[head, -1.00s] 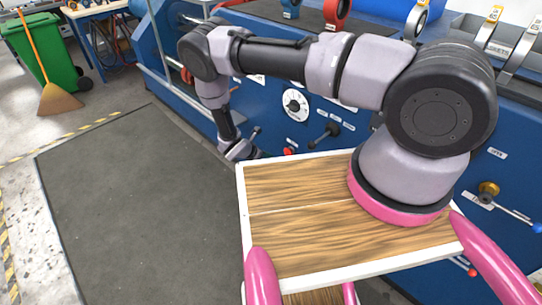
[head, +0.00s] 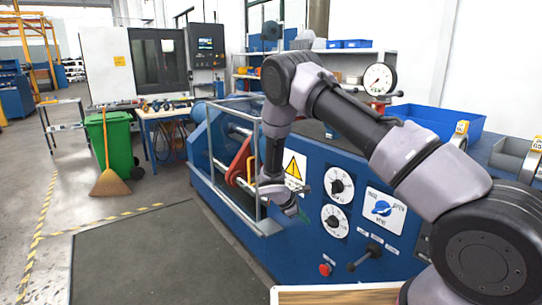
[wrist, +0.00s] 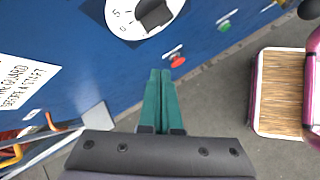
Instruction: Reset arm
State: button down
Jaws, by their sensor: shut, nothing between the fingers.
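My arm reaches from the lower right of the head view toward the blue machine (head: 385,255). My gripper (head: 297,211) hangs in front of the machine's front panel, left of its dials. In the wrist view its two dark green fingers (wrist: 160,100) lie together, shut and empty. They are close to the blue panel in the picture; I cannot tell the exact gap. Two white dials with black knobs (head: 338,186) and (head: 335,220) and a blue butterfly knob (head: 382,208) are on the panel. A white dial (wrist: 145,14) shows in the wrist view.
A red button (head: 325,269) and a black lever (head: 366,257) sit low on the panel. A metal railing (head: 232,150) stands left of the gripper. A green bin (head: 112,145) and a broom (head: 108,180) are farther left. The dark floor mat (head: 150,255) is clear.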

jog(key=s+d+r+m+y, duration=0.1)
jog(key=s+d+r+m, duration=0.25)
jog(key=r, duration=0.75)
jog(key=s+d+r+m+g+y, duration=0.1)
jog(key=s+d+r+m+y, duration=0.3)
jog(key=r, duration=0.7)
jog(key=d+r+m+h, duration=0.15)
jog(key=r+m, duration=0.35)
jog(key=r, duration=0.6)
jog(key=s+d+r+m+t+y, duration=0.1)
jog(key=s+r+m, duration=0.3)
jog(key=s+r, duration=0.4)
jog(key=s+d+r+m+t+y, duration=0.1)
jog(key=s+r+m+t+y, duration=0.2)
jog(key=s+r, duration=0.5)
jog(key=s+m+y, duration=0.1)
jog(key=s+m, duration=0.1)
jog(key=s, duration=0.5)
jog(key=shift+d+r+t, duration=0.2)
jog(key=shift+d+t, duration=0.15)
jog(key=shift+t, duration=0.05)
jog(key=shift+y, duration=0.25)
